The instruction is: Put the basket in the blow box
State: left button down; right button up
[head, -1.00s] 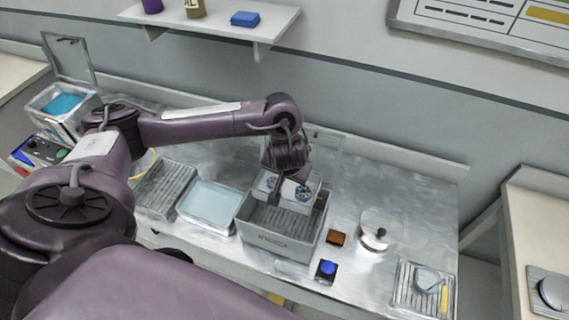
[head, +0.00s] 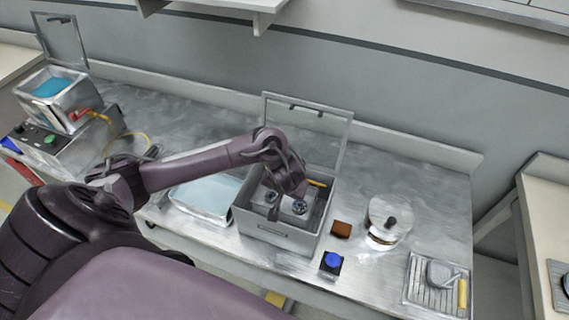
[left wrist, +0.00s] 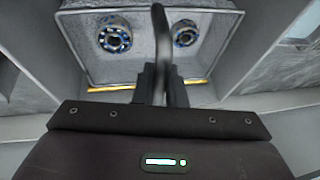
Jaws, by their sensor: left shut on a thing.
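The blow box (head: 262,236) is an open-topped grey metal box at the middle of the bench, its clear lid (head: 340,135) raised behind it. The basket (left wrist: 150,68) is a small grey tray holding ring-like bearings (head: 300,207), two of which show in the left wrist view. In the head view the basket is down inside the blow box walls, partly covered by my gripper. My left gripper (left wrist: 160,80) is shut on the basket's dark arched handle (left wrist: 160,35). Whether the basket touches the box floor is hidden. My right gripper is in neither current view.
A shallow tray of pale liquid (head: 205,200) sits left of the box. A brown block (head: 341,229), a blue button (head: 333,260) and a round metal device (head: 388,222) are at its right. A lidded bath of blue liquid (head: 50,87) stands far left.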

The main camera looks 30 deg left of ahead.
aim_at(284, 200)
pick_arm(q)
notch_tip(284, 200, down, 3)
jog(key=shift+f+b, duration=0.15)
jog(key=shift+b, duration=0.65)
jog(key=shift+w+f, duration=0.1)
jog(key=shift+f, duration=0.4)
jog(key=shift+f, duration=0.15)
jog(key=c, duration=1.5)
grip_release()
